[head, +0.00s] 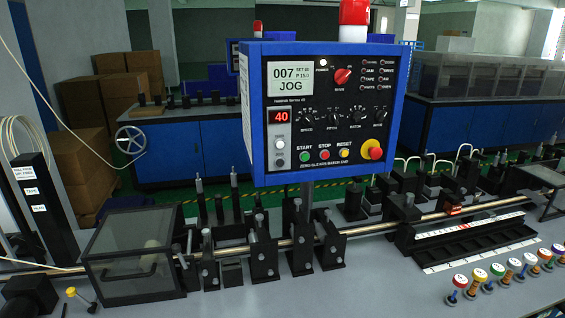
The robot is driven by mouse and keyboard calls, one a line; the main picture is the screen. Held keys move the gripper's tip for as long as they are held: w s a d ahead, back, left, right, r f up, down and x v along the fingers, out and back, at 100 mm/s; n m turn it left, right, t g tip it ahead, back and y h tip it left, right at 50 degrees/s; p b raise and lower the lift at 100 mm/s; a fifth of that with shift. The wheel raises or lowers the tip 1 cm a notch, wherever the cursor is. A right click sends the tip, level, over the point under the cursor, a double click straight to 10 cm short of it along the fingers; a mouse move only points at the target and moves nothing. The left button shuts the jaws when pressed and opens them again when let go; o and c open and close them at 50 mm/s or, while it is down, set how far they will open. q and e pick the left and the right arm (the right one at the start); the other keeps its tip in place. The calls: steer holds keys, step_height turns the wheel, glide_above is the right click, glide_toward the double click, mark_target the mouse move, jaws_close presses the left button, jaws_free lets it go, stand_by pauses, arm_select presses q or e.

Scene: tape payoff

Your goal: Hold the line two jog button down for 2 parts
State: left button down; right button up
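A blue control box (322,105) stands on a post in the middle of the head view. Its screen (290,78) reads 007 and JOG, with smaller text reading about P 15.0. A red display (281,116) shows 40, with a pale round button or lamp (280,143) below it; its label is too small to read. Along the bottom are a green START button (305,155), a red STOP button (324,154), a yellow RESET button (344,153) and a red emergency stop (374,149). I cannot tell which is the line two jog button. Neither gripper is in view.
Below the box, a metal bar (375,226) runs through black stands across the grey bench. A clear-walled box (130,255) stands at left. Several colour-topped spools (478,282) stand at right. Another blue box (236,57) is partly hidden behind. Bare bench lies at front centre.

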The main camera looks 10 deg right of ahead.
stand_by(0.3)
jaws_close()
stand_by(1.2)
